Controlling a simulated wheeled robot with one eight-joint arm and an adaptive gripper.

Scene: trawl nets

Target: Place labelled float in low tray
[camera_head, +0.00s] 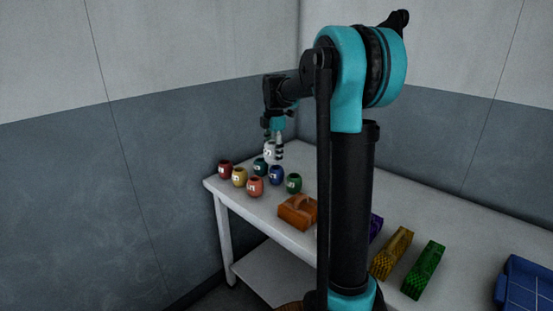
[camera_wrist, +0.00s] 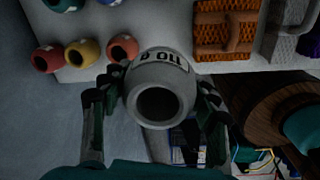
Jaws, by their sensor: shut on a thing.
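My gripper (camera_wrist: 155,112) is shut on a white float, which is round with an open mouth and dark printed characters. The white float (camera_wrist: 160,72) is between the fingers in the wrist view, its mouth towards the camera. In the head view the white float (camera_head: 269,148) is at my gripper (camera_head: 274,146), above the far left part of the table, behind other floats. A blue tray-like thing with a grid of lines (camera_head: 528,286) is at the right edge of the head view, far from my gripper. I cannot tell whether it is the low tray.
Several coloured floats, including a red one (camera_head: 225,169) and an orange one (camera_head: 255,187), stand close below my gripper on the white table (camera_head: 330,180). An orange block with a handle (camera_head: 298,210), a yellow block (camera_head: 392,253) and a green block (camera_head: 424,269) lie further right.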

